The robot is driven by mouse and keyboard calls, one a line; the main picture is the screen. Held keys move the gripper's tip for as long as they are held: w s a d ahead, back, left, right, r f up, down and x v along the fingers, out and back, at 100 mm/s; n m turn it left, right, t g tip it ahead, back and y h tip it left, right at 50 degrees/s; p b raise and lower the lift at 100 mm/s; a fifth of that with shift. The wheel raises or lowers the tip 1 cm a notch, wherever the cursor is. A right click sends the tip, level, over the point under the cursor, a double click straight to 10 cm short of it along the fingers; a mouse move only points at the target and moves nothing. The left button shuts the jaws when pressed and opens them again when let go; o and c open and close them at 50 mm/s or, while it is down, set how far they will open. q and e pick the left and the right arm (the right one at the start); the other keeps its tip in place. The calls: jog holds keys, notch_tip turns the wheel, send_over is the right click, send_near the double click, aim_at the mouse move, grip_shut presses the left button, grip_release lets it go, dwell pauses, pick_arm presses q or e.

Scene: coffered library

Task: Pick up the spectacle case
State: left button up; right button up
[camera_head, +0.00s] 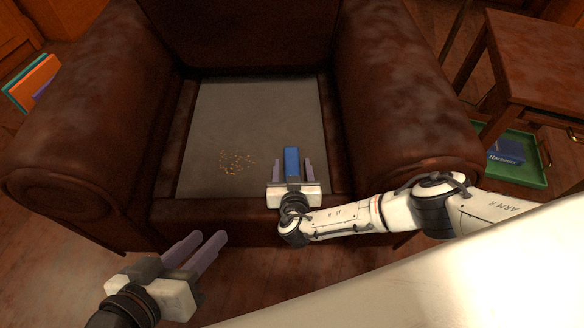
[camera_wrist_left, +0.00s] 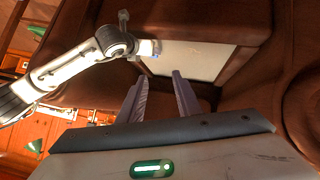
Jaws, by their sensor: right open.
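A blue oblong thing, which looks like the spectacle case (camera_head: 291,154), lies on the grey seat of the armchair near its front edge. My right gripper (camera_head: 294,163) is over the seat's front with one finger on each side of the case. It is open, and I see a gap between the case and the right finger; contact on the left side is hard to tell. The near end of the case is hidden by the gripper body. My left gripper (camera_head: 209,237) is open and empty in front of the chair; its spread fingers show in the left wrist view (camera_wrist_left: 160,85).
The brown leather armchair (camera_head: 395,105) has high arms on both sides of the seat (camera_head: 260,105). Crumbs (camera_head: 235,162) lie left of the case. A wooden table (camera_head: 535,60) and a green tray (camera_head: 520,172) with a blue book stand at the right.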

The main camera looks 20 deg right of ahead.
jog(key=shift+w, duration=0.15)
jog(key=shift+c, duration=0.4)
jog(key=c, duration=1.1)
jog(key=shift+r, duration=0.1)
